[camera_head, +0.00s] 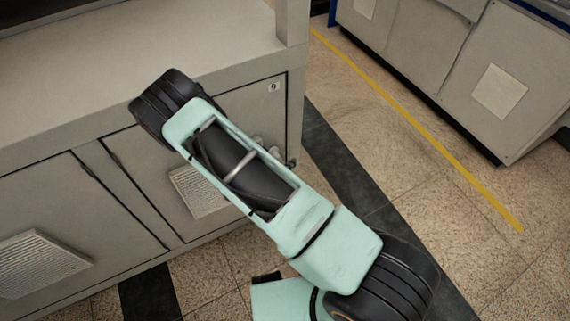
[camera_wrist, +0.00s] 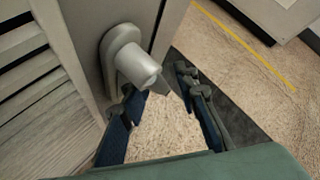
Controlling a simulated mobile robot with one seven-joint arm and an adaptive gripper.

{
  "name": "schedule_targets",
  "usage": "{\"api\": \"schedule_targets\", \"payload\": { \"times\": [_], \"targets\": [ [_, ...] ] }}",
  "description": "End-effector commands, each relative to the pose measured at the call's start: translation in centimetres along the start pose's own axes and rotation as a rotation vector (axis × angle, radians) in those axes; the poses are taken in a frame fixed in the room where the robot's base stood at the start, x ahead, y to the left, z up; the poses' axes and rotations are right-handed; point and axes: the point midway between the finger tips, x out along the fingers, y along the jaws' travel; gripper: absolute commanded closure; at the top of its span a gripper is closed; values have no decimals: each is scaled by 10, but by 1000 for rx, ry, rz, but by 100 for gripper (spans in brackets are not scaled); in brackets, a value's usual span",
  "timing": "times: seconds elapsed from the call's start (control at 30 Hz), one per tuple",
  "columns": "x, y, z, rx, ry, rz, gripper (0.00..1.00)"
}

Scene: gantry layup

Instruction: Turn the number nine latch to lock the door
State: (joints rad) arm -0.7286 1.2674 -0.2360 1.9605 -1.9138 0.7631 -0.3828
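The latch (camera_wrist: 135,66) is a grey metal knob with a short lever on a rounded plate, fixed to the cabinet door near its right edge. A small label that appears to read 9 (camera_head: 273,87) is on the door's upper right corner in the head view. My gripper (camera_wrist: 160,90) is open in the wrist view, its two dark fingers spread apart. The latch's lever end reaches toward the space between the fingertips; I cannot tell whether they touch it. In the head view my arm covers most of the gripper and latch area.
The door (camera_head: 245,110) has a louvred vent (camera_head: 198,190) and looks flush with the cabinet. A bench top (camera_head: 90,75) and a post (camera_head: 293,22) are above. Speckled floor (camera_head: 370,150) with a yellow line (camera_head: 420,130) lies clear to the right, before another cabinet (camera_head: 455,60).

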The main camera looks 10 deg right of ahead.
Motion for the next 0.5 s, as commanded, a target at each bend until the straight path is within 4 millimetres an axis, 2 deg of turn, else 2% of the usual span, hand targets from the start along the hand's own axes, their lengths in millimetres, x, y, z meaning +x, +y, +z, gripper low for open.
{"api": "schedule_targets", "payload": {
  "times": [0.23,0.5],
  "targets": [
    [-12,1,1,0,-1,2,71],
    [-54,1,1,1,-1,3,71]
  ]
}}
